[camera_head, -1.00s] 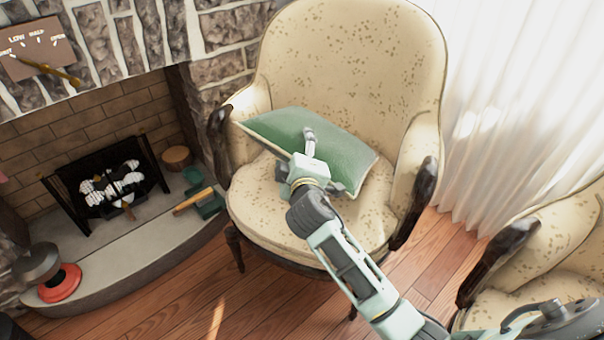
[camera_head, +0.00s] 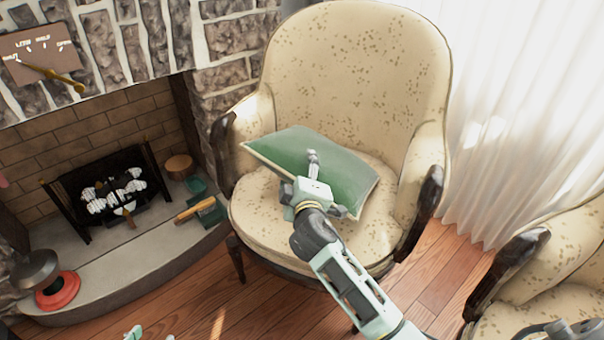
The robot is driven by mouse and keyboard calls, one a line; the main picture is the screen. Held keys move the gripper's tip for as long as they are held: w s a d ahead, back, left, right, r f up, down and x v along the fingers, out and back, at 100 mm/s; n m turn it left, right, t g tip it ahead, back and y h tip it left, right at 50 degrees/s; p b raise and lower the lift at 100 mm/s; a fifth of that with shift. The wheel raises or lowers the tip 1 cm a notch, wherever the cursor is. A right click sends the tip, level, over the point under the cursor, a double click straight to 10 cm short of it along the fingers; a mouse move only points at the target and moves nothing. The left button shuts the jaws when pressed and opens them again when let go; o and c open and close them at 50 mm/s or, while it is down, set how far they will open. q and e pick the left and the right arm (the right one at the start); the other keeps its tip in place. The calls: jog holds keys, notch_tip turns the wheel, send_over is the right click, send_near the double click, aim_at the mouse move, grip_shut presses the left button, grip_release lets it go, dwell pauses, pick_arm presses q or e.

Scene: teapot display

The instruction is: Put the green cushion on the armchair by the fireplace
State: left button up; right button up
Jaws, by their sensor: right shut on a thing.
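The green cushion (camera_head: 335,172) has a pale edge and is over the seat of the cream, brown-speckled armchair (camera_head: 355,60) beside the fireplace. It lies tilted, its left corner near the left armrest. Whether its underside rests fully on the seat is hidden. My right gripper (camera_head: 313,165) reaches in from the lower right and is shut on the green cushion at its near middle. A small pale green piece at the bottom edge seems to be the tip of my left gripper (camera_head: 135,332); its fingers cannot be made out.
The stone fireplace (camera_head: 110,117) with a grate (camera_head: 110,190) stands at left. A brush with a wooden handle (camera_head: 195,209) and a red-based object (camera_head: 58,290) are on the hearth. A second armchair (camera_head: 560,265) is at lower right, before a white curtain (camera_head: 520,110).

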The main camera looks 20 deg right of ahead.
pick_arm(q)
jog(key=shift+w+r, duration=0.1)
pick_arm(e)
jog(key=o, duration=1.6)
jog(key=shift+f, duration=0.1)
pick_arm(q)
jog(key=shift+w+d+r, duration=0.1)
jog(key=shift+w+r, duration=0.1)
jog(key=shift+w, duration=0.05)
pick_arm(e)
jog(key=shift+o, duration=0.2)
pick_arm(q)
jog(key=shift+s, duration=0.1)
